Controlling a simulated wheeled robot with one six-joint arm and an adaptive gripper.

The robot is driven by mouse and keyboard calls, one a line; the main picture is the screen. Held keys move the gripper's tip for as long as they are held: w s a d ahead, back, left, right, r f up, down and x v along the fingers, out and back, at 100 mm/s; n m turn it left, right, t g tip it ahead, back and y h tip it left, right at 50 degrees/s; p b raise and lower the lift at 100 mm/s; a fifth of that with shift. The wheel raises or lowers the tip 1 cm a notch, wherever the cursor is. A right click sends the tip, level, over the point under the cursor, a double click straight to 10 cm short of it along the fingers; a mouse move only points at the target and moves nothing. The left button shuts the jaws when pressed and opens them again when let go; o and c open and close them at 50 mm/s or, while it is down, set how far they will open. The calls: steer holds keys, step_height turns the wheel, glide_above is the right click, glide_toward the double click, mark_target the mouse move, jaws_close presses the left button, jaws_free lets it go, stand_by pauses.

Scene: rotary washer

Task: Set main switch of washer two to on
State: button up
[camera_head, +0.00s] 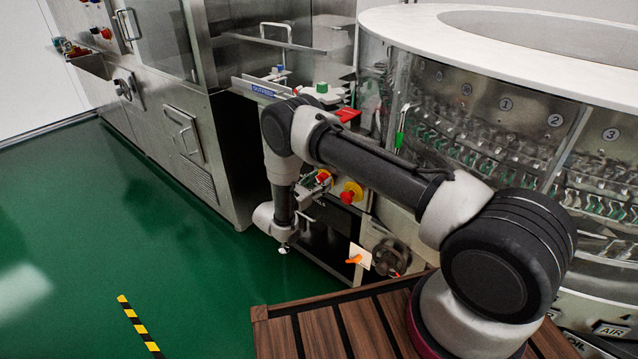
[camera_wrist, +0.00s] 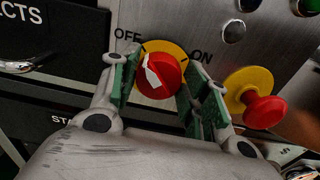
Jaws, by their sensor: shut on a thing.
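The main switch (camera_wrist: 163,76) is a red rotary knob with a white pointer on a yellow plate. In the wrist view, OFF is printed at its upper left and ON at its upper right. The white pointer is tilted up and left, toward the OFF side. My gripper (camera_wrist: 160,80) has its two green-padded fingers on the left and right sides of the knob and is shut on it. In the head view, my arm reaches down to the panel, where the switch (camera_head: 323,176) is partly hidden by my wrist.
A red emergency-type push button (camera_wrist: 264,110) on a yellow plate sits close right of the switch. A black panel with lettering (camera_wrist: 50,40) lies at left. In the head view, a handwheel (camera_head: 390,257) is below the panel, and the green floor (camera_head: 130,220) at left is clear.

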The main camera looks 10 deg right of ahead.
steer(key=m, duration=0.4)
steer(key=shift+s+m, duration=0.1)
steer(key=shift+m, duration=0.3)
steer(key=m, duration=0.4)
steer(key=shift+d+f+m, duration=0.1)
steer(key=shift+m, duration=0.2)
steer(key=m, duration=0.4)
steer(key=shift+s+f, duration=0.1)
steer(key=shift+f+m, duration=0.1)
steer(key=shift+m, duration=2)
steer(key=o, duration=1)
steer(key=v, duration=1.2)
